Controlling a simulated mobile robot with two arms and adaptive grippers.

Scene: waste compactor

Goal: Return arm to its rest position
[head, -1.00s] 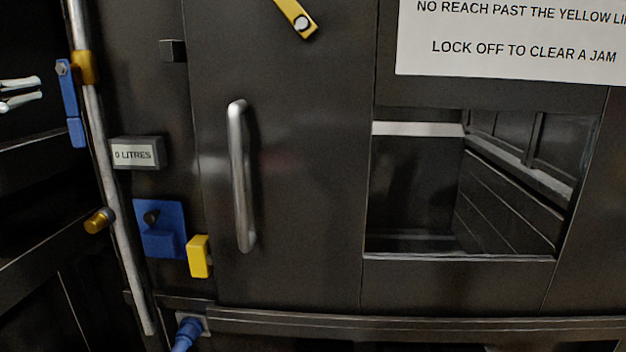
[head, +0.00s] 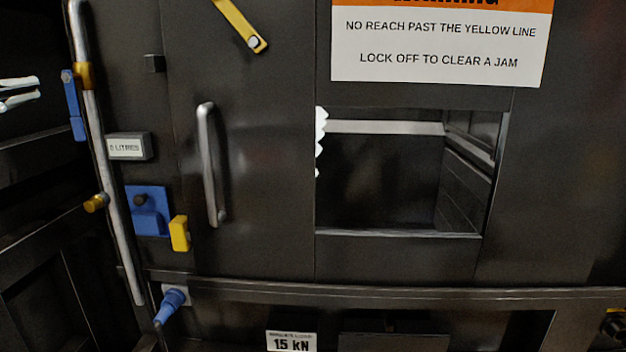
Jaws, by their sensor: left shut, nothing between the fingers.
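My left gripper (head: 38,88) shows only as two pale fingers at the far left edge, in front of the dark frame. The fingers are shut with nothing held, and the rest of that arm is out of view. It is well left of the compactor door (head: 255,170) and its silver handle (head: 210,165), touching neither. The feed opening (head: 400,236) is to the right of the door. A white scalloped edge (head: 320,135) shows at its left side. My right gripper is not in view.
A silver upright pipe (head: 105,170) with brass fittings stands at left. A yellow latch (head: 240,25) is above the handle. A warning sign (head: 440,45) hangs above the opening.

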